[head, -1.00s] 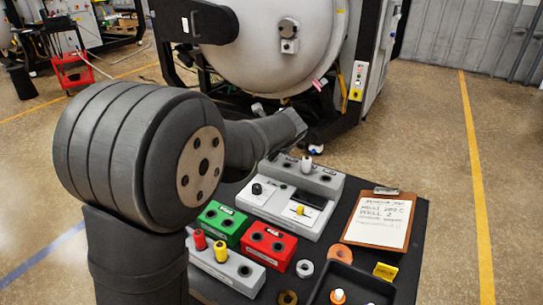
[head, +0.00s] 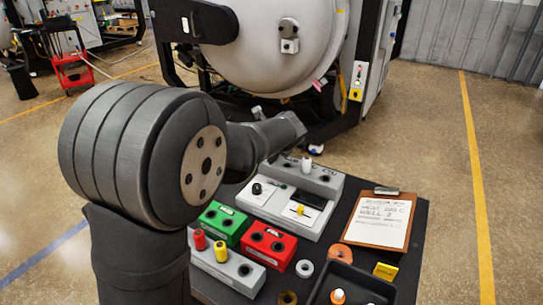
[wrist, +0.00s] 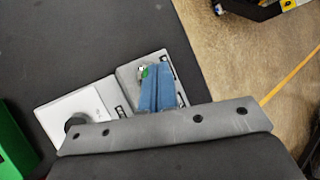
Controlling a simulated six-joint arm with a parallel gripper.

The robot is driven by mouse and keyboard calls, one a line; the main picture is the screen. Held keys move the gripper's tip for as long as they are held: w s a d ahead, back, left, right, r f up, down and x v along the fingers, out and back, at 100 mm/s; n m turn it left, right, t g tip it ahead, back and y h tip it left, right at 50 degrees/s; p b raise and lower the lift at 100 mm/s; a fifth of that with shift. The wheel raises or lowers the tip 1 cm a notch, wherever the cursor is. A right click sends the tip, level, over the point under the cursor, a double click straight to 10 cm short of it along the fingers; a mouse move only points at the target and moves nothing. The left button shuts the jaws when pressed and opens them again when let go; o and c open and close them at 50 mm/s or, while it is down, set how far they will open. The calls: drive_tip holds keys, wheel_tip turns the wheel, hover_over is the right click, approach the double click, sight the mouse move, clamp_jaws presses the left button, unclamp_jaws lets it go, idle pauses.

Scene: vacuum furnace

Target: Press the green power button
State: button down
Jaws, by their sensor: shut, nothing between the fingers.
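In the wrist view, a small green button (wrist: 144,72) with a pale spot beside it shows on the top of a grey box (wrist: 128,74). My gripper (wrist: 154,67) has two blue fingers held together with nothing between them. The fingertips are right beside the button and overlap its right edge in the picture. I cannot tell whether they touch it. In the head view, the grey box (head: 318,178) stands at the back of the table, and my arm hides the button and the fingers.
A white-topped box (head: 275,207) with a black knob (head: 257,188) stands in front. Green (head: 222,222) and red (head: 268,246) blocks, a holder (head: 228,268) with red and yellow pegs, and a clipboard (head: 380,220) share the dark table. The furnace (head: 275,45) stands behind.

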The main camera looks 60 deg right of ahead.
drive_tip(key=shift+r, duration=0.4)
drive_tip(key=shift+r, duration=2.55)
drive_tip(key=shift+f, duration=0.1)
wheel_tip(320, 180, up, 4)
drive_tip(key=shift+f, duration=0.1)
